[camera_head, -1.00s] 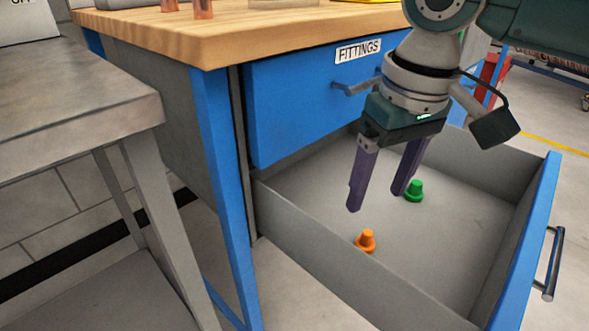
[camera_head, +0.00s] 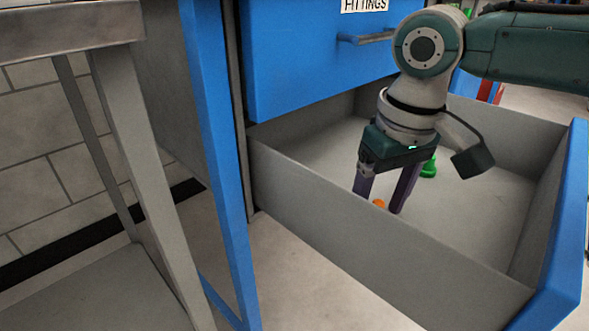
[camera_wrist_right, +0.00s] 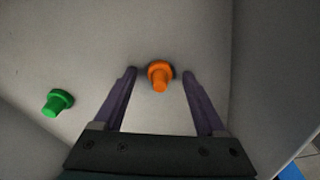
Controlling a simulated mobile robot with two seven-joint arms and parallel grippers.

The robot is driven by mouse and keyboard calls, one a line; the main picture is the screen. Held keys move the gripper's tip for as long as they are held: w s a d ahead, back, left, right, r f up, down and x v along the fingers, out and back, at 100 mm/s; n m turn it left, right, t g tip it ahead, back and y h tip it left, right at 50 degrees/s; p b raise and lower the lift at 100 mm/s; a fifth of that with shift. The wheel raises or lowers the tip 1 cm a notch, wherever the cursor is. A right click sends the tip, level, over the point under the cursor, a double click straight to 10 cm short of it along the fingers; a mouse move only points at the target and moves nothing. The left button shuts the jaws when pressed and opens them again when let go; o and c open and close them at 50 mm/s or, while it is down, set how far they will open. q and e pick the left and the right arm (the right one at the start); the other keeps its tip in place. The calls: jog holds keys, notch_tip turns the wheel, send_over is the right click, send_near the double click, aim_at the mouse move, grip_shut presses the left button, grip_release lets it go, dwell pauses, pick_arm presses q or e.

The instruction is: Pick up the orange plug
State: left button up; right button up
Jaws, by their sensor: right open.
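The orange plug (camera_wrist_right: 160,76) stands on the drawer floor, and in the right wrist view it lies between and just beyond my open fingertips. In the head view only a small part of the orange plug (camera_head: 379,203) shows between the fingers, above the near drawer wall. My right gripper (camera_head: 380,203) is open and points down into the drawer; its fingers also show in the right wrist view (camera_wrist_right: 160,82). Nothing is held, and the fingers appear apart from the plug. My left gripper is not in view.
A green plug (camera_head: 429,167) stands in the open drawer (camera_head: 400,262), behind the gripper; it also shows in the right wrist view (camera_wrist_right: 57,102). The drawer's near wall is close to the fingers. A closed blue FITTINGS drawer (camera_head: 300,60) is above. A grey table (camera_head: 70,35) stands left.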

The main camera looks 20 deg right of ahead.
jog(key=shift+r, duration=0.1)
jog(key=shift+c, duration=0.2)
grip_shut()
